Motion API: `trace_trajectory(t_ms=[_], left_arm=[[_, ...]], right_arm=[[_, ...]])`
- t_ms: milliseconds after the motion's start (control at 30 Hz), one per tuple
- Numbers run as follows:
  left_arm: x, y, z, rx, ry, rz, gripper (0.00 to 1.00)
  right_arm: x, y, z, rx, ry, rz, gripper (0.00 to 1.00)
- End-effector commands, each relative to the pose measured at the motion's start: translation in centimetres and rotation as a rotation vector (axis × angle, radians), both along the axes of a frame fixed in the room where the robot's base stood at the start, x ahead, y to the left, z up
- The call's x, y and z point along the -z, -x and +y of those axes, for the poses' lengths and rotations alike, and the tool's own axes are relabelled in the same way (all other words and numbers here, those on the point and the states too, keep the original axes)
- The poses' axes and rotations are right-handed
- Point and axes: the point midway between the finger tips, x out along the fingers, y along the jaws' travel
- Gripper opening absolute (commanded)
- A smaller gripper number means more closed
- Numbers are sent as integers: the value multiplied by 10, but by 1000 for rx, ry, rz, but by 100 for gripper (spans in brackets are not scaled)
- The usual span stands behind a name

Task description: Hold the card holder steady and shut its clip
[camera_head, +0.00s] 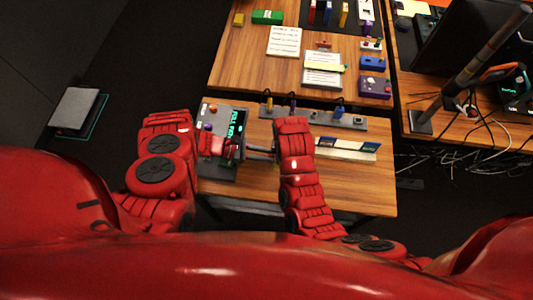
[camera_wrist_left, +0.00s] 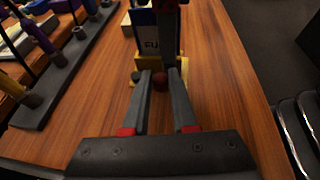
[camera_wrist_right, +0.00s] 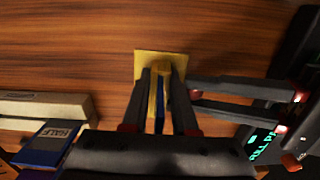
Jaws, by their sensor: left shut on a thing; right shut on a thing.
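The yellow card holder (camera_wrist_right: 142,63) stands on the wooden table in the right wrist view, with a blue card (camera_wrist_right: 160,110) upright in it. My right gripper (camera_wrist_right: 160,80) has a finger on each side of the holder's upright part and is shut on it. In the left wrist view the holder's yellow base (camera_wrist_left: 150,65) and the card (camera_wrist_left: 145,30) show ahead.
A pale rack (camera_head: 345,153) with blue cards lies to the right. A grey bar (camera_head: 358,122) with several plugs runs behind. The front right tabletop is bare.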

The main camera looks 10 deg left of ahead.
Motion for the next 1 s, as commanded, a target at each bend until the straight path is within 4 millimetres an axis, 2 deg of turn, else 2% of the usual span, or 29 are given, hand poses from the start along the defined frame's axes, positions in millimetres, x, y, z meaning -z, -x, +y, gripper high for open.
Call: trace_trajectory(t_ms=[67,100,233,533,633,767,1000], left_arm=[[-1,-1,0,-1,1,-1,0],[0,-1,0,-1,1,-1,33],[0,0,0,0,1,0,56],[0,0,0,1,1,1,57],[-3,0,7,-1,0,1,57],[-11,3,28,-4,-1,0,57],[-32,9,78,-4,-2,-1,57]], right_arm=[[0,1,1,-2,-1,2,0],[0,1,1,-2,-1,3,0],[1,1,1,-1,-1,2,0],[0,1,0,-1,0,2,0],[0,1,0,-1,0,1,0],[0,0,0,0,0,1,0],[0,0,0,0,0,1,0]])
